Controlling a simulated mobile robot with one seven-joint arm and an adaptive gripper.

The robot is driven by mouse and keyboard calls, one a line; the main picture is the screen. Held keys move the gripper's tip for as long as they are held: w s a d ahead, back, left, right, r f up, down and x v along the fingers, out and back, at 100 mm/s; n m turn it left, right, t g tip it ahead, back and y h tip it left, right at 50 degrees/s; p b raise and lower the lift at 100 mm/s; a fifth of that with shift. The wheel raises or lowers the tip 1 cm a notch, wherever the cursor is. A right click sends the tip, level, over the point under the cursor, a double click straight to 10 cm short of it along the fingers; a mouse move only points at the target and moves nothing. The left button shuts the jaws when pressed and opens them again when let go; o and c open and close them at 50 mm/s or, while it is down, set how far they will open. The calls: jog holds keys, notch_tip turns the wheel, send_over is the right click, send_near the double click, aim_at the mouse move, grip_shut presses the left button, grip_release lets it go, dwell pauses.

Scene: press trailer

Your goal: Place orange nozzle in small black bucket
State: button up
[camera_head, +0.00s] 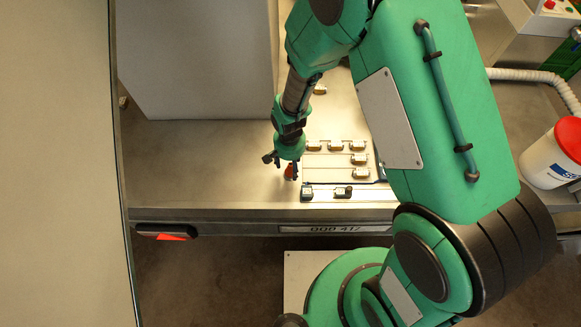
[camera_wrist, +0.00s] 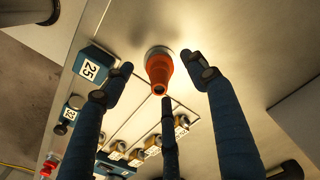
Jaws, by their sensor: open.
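The orange nozzle (camera_wrist: 158,70) stands on the metal surface with a grey ring at its far end, between the spread fingers of my gripper (camera_wrist: 157,64) in the wrist view. My gripper is open, and no finger clearly presses on the nozzle. In the head view, my gripper (camera_head: 281,159) is low over the trailer bed, and the nozzle (camera_head: 289,172) shows as a small orange patch beside its fingers, partly hidden. I cannot make out a small black bucket in either view.
Several small metal blocks (camera_head: 358,146) stand in rows right of my gripper. A blue block marked 25 (camera_wrist: 91,67) is left of the nozzle. A large grey box (camera_head: 195,60) fills the bed's back left. A white bucket with red lid (camera_head: 548,160) stands far right. The bed's front left is clear.

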notch_tip(320, 180, up, 9)
jog(key=shift+f+p, duration=0.1)
jog(key=shift+p, duration=0.8)
jog(key=shift+w+r, duration=0.15)
jog(key=shift+r, duration=0.25)
jog(key=s+d+r+t, duration=0.1)
jog(key=d+r, duration=0.3)
jog(key=r, duration=0.5)
jog(key=d+r+n+t, duration=0.1)
jog(key=d+r, duration=0.3)
jog(key=r, duration=0.4)
jog(key=s+d+r+t, duration=0.1)
jog(key=d+r, duration=0.2)
jog(key=r, duration=0.6)
jog(key=s+d+r+t, duration=0.1)
jog(key=s+d+r, duration=0.4)
jog(key=s+r, duration=0.2)
jog(key=s+d+r+n+t, duration=0.1)
jog(key=s+d+r, duration=0.4)
jog(key=s+r, duration=0.2)
jog(key=shift+s+r+t, duration=0.3)
jog(key=shift+s+r, duration=0.05)
jog(key=shift+r, duration=0.15)
